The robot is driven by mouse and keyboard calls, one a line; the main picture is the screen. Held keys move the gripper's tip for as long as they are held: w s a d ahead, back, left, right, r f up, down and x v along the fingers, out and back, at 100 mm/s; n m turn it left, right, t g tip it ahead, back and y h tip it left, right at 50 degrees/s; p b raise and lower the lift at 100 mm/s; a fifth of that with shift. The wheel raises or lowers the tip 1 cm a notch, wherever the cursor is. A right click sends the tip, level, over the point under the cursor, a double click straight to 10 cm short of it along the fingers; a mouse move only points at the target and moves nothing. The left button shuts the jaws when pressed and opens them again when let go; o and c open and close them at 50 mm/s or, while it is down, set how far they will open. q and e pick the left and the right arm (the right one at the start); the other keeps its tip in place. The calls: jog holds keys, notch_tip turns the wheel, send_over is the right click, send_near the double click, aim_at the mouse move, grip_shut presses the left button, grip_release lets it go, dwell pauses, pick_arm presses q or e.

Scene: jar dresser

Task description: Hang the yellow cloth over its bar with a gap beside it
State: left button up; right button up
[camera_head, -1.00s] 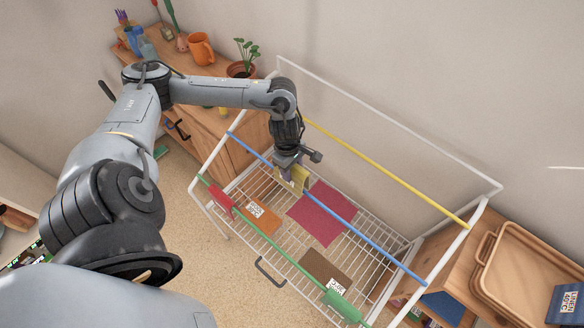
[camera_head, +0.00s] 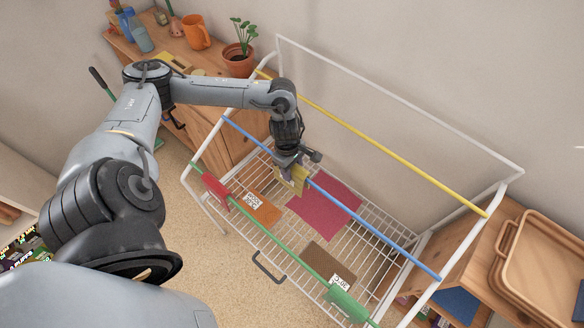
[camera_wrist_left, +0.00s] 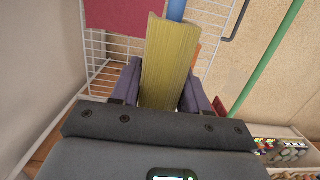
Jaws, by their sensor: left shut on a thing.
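The yellow cloth (camera_head: 292,181) is held in my left gripper (camera_head: 291,164), which points down over the rack beside the blue bar (camera_head: 375,230). In the left wrist view the yellow cloth (camera_wrist_left: 168,62) sits between the two fingers, as a flat hanging piece, with the blue bar (camera_wrist_left: 176,9) showing just beyond it. Whether the cloth touches the blue bar cannot be told. The yellow bar (camera_head: 400,160) runs along the back of the rack, behind my gripper, and its visible length is bare. My right gripper is not in view.
A crimson cloth (camera_head: 325,205) is beside the blue bar. The green bar (camera_head: 275,234) in front carries red (camera_head: 215,188) and green (camera_head: 347,305) cloths. Orange (camera_head: 262,211) and brown (camera_head: 327,262) labelled pieces are at the rack. A potted plant (camera_head: 240,48) stands behind my arm.

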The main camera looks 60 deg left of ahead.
pick_arm(q)
jog(key=shift+f, duration=0.15)
jog(key=o, duration=0.9)
jog(key=shift+r+p, duration=1.1)
jog(key=shift+r, duration=0.55)
jog(key=shift+r+p, duration=1.2)
jog(key=shift+r, duration=0.7)
